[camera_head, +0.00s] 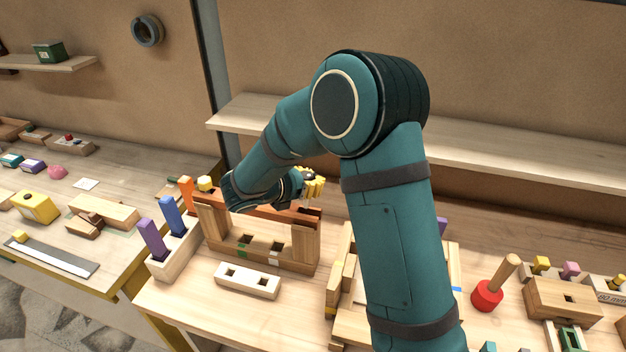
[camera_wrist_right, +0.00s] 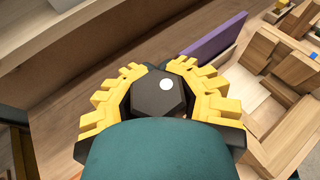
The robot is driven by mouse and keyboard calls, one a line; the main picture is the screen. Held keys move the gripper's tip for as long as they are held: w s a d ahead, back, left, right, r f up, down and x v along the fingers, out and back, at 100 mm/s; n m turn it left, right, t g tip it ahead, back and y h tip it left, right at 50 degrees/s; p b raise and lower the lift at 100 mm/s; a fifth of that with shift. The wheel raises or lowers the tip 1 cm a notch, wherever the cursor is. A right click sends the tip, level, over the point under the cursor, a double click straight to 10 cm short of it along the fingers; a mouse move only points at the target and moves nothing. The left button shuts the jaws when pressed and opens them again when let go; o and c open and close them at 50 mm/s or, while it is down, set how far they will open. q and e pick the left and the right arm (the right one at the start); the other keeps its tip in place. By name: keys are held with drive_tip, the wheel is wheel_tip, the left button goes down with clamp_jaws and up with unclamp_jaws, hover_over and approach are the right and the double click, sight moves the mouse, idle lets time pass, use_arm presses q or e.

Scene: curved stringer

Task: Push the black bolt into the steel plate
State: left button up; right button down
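My right arm comes in from the bottom right of the head view and bends left over the bench. Its yellow-fingered gripper (camera_head: 313,184) is above the right end of a wooden frame with a reddish-brown top bar (camera_head: 262,207). In the right wrist view, the yellow fingers (camera_wrist_right: 158,88) stand close on both sides of a black hexagonal bolt head (camera_wrist_right: 160,92) with a white dot. The lower part of the bolt is hidden. I cannot pick out the steel plate with certainty; my arm covers part of the bench. My left gripper is not in view.
A pale block with two square holes (camera_head: 248,281) lies before the frame. A holder with blue and purple pegs (camera_head: 172,250) stands left of it. A red mallet (camera_head: 488,295) and wooden blocks (camera_head: 563,300) are at right. A shelf (camera_head: 500,160) runs behind.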

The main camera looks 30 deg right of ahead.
idle(0.4)
drive_tip(key=shift+f+b, duration=2.15)
drive_tip(key=shift+f, duration=1.3)
drive_tip(key=shift+r, duration=0.2)
drive_tip(key=shift+r+p, duration=2.65)
drive_tip(key=shift+r, duration=0.3)
drive_tip(key=shift+p, duration=0.3)
drive_tip(key=shift+f, duration=0.15)
idle(0.6)
